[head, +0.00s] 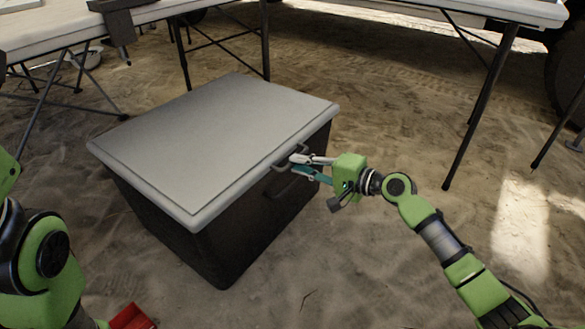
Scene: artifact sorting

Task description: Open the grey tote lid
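The tote stands on the sandy ground left of centre in the head view, with a dark body (240,240) and a flat grey lid (215,140). The lid lies closed on the body. A handle (282,166) sticks out from the lid's front right edge. My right gripper (299,166) is at this handle, with its fingertips by the handle's right end. Whether the fingers are closed around the handle is too small to tell. My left arm shows at the lower left, but its gripper is not clearly visible.
Folding tables stand behind the tote at the upper left (60,40) and upper right (520,10), with thin dark legs reaching the ground. A red object (131,317) shows at the bottom left. Open sand lies right and in front of the tote.

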